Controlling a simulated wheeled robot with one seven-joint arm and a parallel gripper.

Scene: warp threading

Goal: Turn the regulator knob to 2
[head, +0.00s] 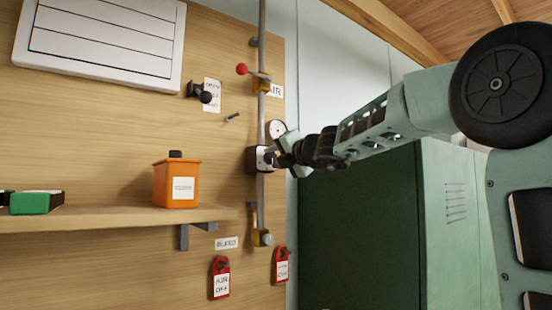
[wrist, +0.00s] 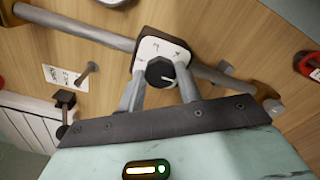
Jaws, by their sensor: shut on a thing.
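The regulator knob (wrist: 160,72) is a dark round knob with a light pointer line, on a white dial plate (wrist: 151,50) with small marks I cannot read. The pointer runs toward the right in the wrist view. My gripper (wrist: 161,88) has its two fingers on either side of the knob and is shut on it. In the head view the regulator (head: 258,160) sits on the vertical pipe, with my gripper (head: 276,157) against its right side. The knob itself is hidden there by my gripper.
A gauge (head: 277,128) sits just above the regulator. A red-balled lever (head: 242,69) is higher on the pipe (head: 261,205). Red tags (head: 220,278) hang below. A shelf (head: 110,218) holds an orange container (head: 176,184). A green cabinet (head: 365,230) stands right.

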